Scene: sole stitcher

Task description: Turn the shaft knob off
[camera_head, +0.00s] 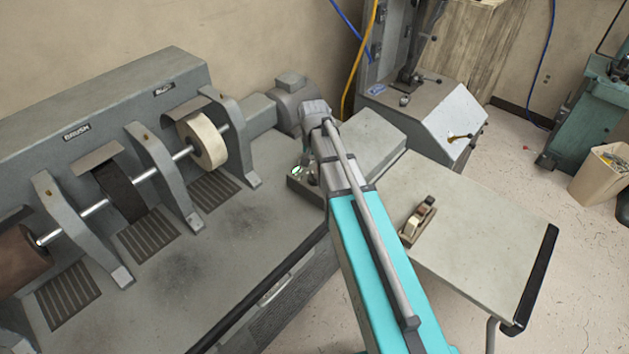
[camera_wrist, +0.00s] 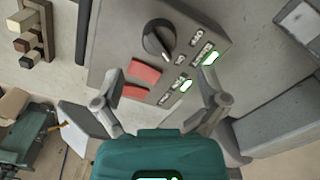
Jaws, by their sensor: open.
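The shaft knob (camera_wrist: 158,40) is a round black knob with a pale pointer line, on a grey control panel (camera_wrist: 121,43) in the wrist view. In the head view my teal arm reaches to the control panel (camera_head: 298,185); the knob and gripper are mostly hidden there.
A grey machine with a brush shaft (camera_head: 152,174) and a pale wheel (camera_head: 205,140) stands at left.

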